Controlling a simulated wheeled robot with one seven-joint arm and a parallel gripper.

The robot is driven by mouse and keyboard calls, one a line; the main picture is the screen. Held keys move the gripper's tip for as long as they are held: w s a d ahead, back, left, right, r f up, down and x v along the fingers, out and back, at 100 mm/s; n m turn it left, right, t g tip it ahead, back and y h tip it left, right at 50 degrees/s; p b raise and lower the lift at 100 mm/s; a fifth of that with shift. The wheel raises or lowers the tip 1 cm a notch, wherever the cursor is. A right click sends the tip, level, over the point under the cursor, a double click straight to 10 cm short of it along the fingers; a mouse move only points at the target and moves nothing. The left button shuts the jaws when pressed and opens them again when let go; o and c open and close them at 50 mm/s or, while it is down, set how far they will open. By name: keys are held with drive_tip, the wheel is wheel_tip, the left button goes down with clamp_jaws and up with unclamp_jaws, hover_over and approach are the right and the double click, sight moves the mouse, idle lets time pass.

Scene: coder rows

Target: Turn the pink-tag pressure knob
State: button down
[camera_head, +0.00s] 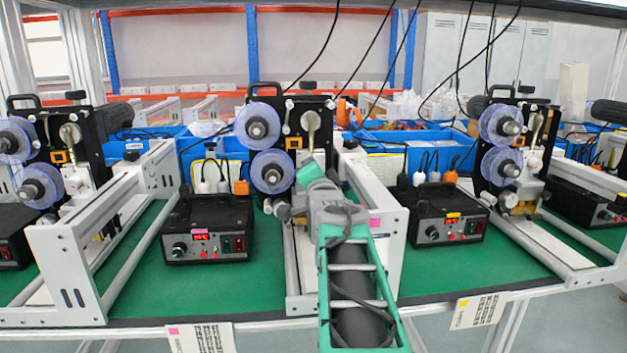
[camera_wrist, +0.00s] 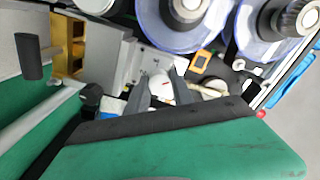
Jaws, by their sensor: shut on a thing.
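The middle coder machine (camera_head: 290,125) has blue translucent reels on its front, and a pink tag (camera_head: 376,223) is on the white frame beside it. My gripper (camera_head: 309,172) reaches up to this machine, just right of its lower reel. In the wrist view my gripper's two grey fingers (camera_wrist: 163,86) stand either side of a small white pressure knob (camera_wrist: 161,84) with a red mark, and are shut on it. In the head view the knob is hidden behind my gripper.
A black control box (camera_head: 207,228) stands left on the green mat, and another, yellow-tagged box (camera_head: 447,215) stands right. Similar machines stand left and right (camera_head: 515,140). Reels (camera_wrist: 188,12) and a black knob (camera_wrist: 91,95) are close around my gripper.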

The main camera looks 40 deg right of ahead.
drive_tip(key=shift+m+b, duration=1.5)
drive_tip(key=shift+m, duration=2.1)
drive_tip(key=c, duration=1.1)
unclamp_jaws()
